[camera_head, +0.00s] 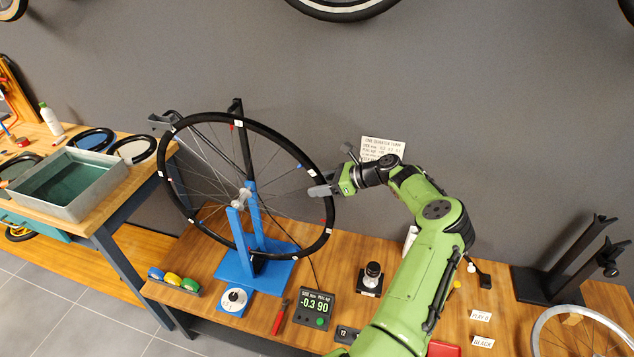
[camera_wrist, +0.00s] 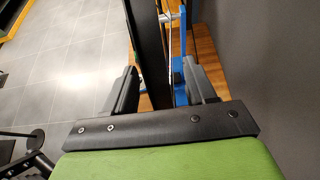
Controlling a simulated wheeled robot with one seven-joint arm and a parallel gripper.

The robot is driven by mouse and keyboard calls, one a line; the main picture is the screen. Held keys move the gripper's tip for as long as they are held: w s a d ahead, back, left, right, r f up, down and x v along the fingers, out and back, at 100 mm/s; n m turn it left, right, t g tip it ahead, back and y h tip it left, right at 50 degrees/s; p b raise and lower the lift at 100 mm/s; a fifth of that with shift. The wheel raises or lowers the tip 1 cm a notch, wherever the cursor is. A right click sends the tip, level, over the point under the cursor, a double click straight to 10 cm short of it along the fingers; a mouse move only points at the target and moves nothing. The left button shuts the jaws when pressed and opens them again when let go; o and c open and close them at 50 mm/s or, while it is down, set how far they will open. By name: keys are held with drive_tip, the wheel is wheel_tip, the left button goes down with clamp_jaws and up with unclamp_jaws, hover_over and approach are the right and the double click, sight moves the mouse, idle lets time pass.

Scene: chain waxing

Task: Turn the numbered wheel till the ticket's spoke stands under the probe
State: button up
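The spoked wheel (camera_head: 331,216) with a black tyre stands upright in a blue truing stand (camera_head: 242,268). Small white and red marks sit around its rim; their numbers are too small to read. A dark upright (camera_head: 238,108) rises at the wheel's top; I cannot tell whether it is the probe. A small dark block (camera_head: 344,334) reading "12" lies on the bench; I cannot tell whether it is the ticket. My gripper (camera_head: 322,190) is at the wheel's right side. In the wrist view, the tyre (camera_wrist: 148,45) passes between my open fingers (camera_wrist: 160,90), with a gap on the right.
A display (camera_head: 316,307) reads "-0.3 90" before the stand. Red-handled pliers (camera_head: 281,317), a white dial (camera_head: 234,299) and a tray of coloured items (camera_head: 173,281) lie nearby. A black stand (camera_head: 545,284) is at right. A metal basin (camera_head: 93,203) sits on the left table.

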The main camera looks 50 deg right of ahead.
drive_tip(key=shift+o, duration=0.5)
drive_tip(key=shift+a+r, duration=0.1)
drive_tip(key=shift+s+d+r, duration=0.1)
drive_tip(key=shift+s+d, duration=0.1)
drive_tip(key=shift+d, duration=0.05)
drive_tip(key=p+v, duration=0.5)
drive_tip(key=v, duration=0.4)
drive_tip(key=shift+s+p, duration=0.2)
drive_tip(key=shift+p, duration=0.2)
